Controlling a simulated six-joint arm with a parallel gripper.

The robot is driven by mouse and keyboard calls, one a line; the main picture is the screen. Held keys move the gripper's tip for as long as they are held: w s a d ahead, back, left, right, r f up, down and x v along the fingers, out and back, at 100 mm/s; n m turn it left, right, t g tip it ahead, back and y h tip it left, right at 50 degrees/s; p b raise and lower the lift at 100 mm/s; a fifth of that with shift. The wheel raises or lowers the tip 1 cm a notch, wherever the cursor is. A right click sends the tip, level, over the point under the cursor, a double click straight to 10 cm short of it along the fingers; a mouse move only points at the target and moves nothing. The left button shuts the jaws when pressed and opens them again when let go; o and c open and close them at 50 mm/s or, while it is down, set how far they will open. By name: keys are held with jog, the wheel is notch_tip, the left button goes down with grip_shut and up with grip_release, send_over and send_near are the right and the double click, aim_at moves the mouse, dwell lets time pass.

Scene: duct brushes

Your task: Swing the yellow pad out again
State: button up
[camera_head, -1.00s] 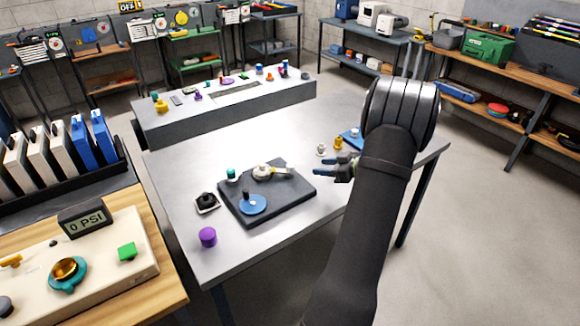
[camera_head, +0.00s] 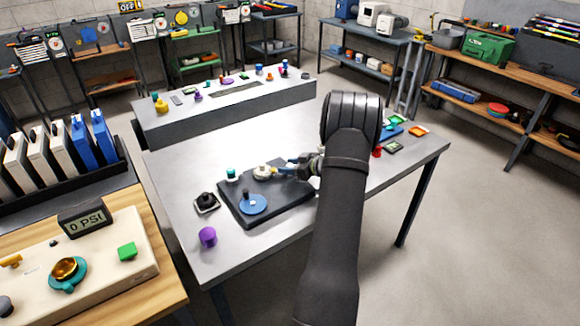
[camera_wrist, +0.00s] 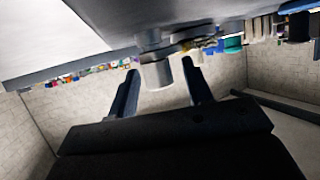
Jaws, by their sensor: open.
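A dark base plate (camera_head: 285,200) lies on the grey table. On it is a pale round hub (camera_head: 262,171), from whose right side the yellow arm or pad extends; it is now mostly hidden by my gripper. My gripper (camera_head: 286,165) is low over the plate's back right, just right of the hub. In the wrist view my gripper (camera_wrist: 162,78) has its two fingers apart, with a grey-white cylinder (camera_wrist: 157,72) between or just beyond their tips. Contact cannot be told. A small yellowish patch (camera_wrist: 208,43) shows beyond the right finger.
A blue disc (camera_head: 253,205) with a dark post shares the plate. A teal cylinder (camera_head: 231,174), a black knob (camera_head: 206,202) and a purple cylinder (camera_head: 208,237) stand nearby. Small coloured items lie at the table's right.

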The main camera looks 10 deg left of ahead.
grip_shut()
jog(key=shift+m+h, duration=0.3)
jog(key=m+t+h, duration=0.1)
jog(key=m+t, duration=0.1)
jog(key=shift+t, duration=0.4)
jog(key=shift+m+t+h, duration=1.3)
jog(key=shift+m+h, duration=0.2)
jog(key=shift+m, duration=0.2)
grip_release()
